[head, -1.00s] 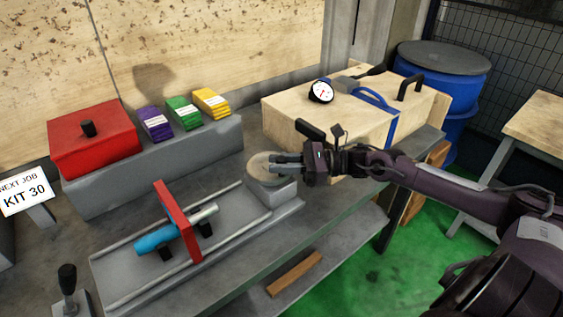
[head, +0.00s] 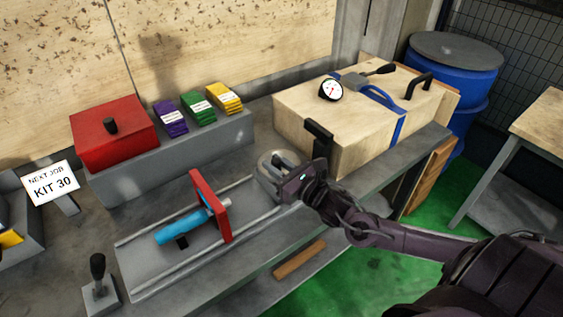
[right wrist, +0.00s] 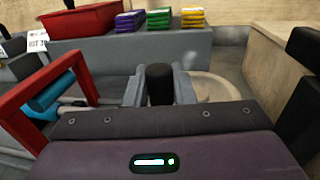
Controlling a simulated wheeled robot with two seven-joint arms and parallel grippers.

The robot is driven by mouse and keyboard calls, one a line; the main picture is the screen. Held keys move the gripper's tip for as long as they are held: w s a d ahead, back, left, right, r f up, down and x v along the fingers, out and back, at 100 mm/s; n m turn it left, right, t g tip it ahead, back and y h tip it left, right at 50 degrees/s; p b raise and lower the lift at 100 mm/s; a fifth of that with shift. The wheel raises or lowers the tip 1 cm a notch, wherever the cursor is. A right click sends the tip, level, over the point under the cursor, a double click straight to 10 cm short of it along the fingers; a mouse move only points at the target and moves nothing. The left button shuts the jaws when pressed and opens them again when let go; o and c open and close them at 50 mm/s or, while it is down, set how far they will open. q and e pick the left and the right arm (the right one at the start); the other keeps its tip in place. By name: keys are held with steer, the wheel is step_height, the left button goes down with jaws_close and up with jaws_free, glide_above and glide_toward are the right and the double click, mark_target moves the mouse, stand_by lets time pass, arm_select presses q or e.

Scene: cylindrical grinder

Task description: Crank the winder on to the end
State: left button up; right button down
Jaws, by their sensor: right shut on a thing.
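The winder (head: 266,186) is a pale round wheel at the right end of the grey grinder bed. My right gripper (head: 285,166) is over it, shut on its black upright knob (right wrist: 159,84), seen between the fingers in the right wrist view. The red frame (head: 208,205) stands across the rails, around the bar near its right end. The bar is blue (head: 180,228) to the left of the frame, with a short silver end to its right. The red frame also shows at the left of the right wrist view (right wrist: 38,98). My left gripper is not in view.
A red box (head: 112,138) and purple, green and yellow blocks (head: 197,108) stand on a grey ledge behind. A wooden case (head: 350,135) with a dial gauge (head: 330,90) sits close right of the winder. A black-knobbed lever (head: 98,272) is at front left.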

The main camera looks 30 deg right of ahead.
mark_target(265, 170)
steer(key=m+h, duration=0.2)
steer(key=h, duration=0.1)
steer(key=w+a+m+h, duration=0.1)
steer(key=shift+h, duration=0.3)
steer(key=h, duration=0.1)
steer(key=m+h, duration=0.1)
steer(key=shift+w+a+r+m+h+p, duration=0.15)
steer(key=shift+w+a+m+h+p, duration=0.15)
steer(key=shift+m+h, duration=0.1)
steer(key=m+h+p, duration=0.1)
steer(key=w+m+g+h+p, duration=0.1)
steer(key=h, duration=0.1)
steer(key=m+h+p, duration=0.1)
steer(key=h, duration=0.1)
steer(key=shift+w+a+r+m+g, duration=0.2)
steer(key=shift+w+m+g, duration=0.1)
steer(key=shift+g, duration=0.1)
steer(key=shift+w+f+m+g+h+p, duration=0.1)
steer(key=shift+w+m+g+h+p, duration=0.1)
steer(key=shift+m+g+h+p, duration=0.7)
steer(key=c, duration=2.2)
jaws_free()
steer(key=shift+s+d+h, duration=0.15)
steer(key=shift+h, duration=0.45)
steer(key=c, duration=2.2)
jaws_free()
steer(key=shift+s+d, duration=0.1)
steer(key=c, duration=2.2)
jaws_free()
